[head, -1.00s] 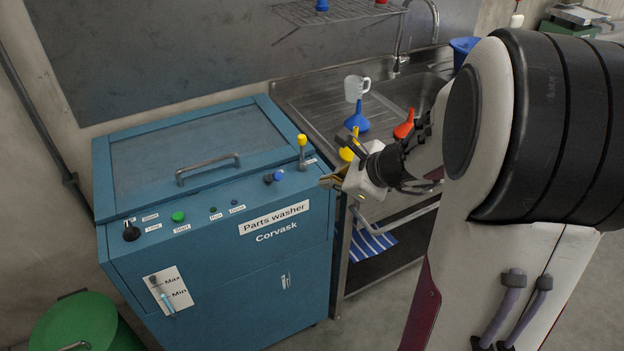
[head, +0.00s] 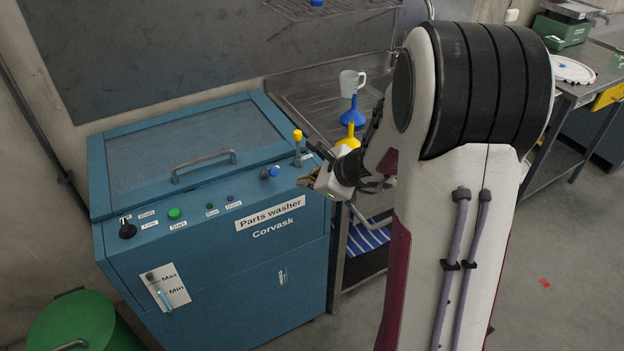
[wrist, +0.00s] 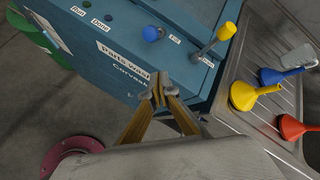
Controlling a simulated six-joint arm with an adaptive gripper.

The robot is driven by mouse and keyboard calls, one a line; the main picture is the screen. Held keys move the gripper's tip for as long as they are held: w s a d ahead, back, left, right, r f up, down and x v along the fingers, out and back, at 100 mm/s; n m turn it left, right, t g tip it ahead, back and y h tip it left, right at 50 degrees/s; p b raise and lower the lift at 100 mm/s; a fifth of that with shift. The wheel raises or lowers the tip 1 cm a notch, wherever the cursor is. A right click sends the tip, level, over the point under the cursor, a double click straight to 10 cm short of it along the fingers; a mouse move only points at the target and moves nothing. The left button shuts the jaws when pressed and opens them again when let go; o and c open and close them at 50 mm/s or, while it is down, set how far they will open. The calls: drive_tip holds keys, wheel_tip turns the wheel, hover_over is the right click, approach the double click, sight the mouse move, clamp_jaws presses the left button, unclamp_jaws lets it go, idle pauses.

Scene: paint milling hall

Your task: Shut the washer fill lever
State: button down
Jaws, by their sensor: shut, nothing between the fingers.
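The blue parts washer (head: 220,235) stands at left in the head view. Two levers sit at the right end of its panel. One has a yellow grip (head: 298,135) and stands upright; the other has a blue knob (head: 274,171) and leans low over the panel. Both show in the wrist view, as the yellow lever (wrist: 226,31) and the blue knob (wrist: 151,33). My gripper (head: 308,180) is shut and empty near the washer's front right corner, apart from both levers.
The wrist view also shows a red funnel (wrist: 291,127). The washer lid handle (head: 204,164) rises behind the panel.

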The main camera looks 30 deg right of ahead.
drive_tip(key=shift+w+a+r, duration=0.25)
drive_tip(key=shift+w+a, duration=0.5)
drive_tip(key=shift+w, duration=0.05)
drive_tip(key=shift+w+a+r, duration=0.2)
drive_tip(key=shift+w+a, duration=0.55)
drive_tip(key=shift+w+r, duration=0.3)
drive_tip(key=shift+r, duration=0.15)
drive_tip(key=w+r, duration=0.4)
drive_tip(key=w, duration=0.4)
drive_tip(key=shift+w+r, duration=0.15)
drive_tip(key=shift+r, duration=0.2)
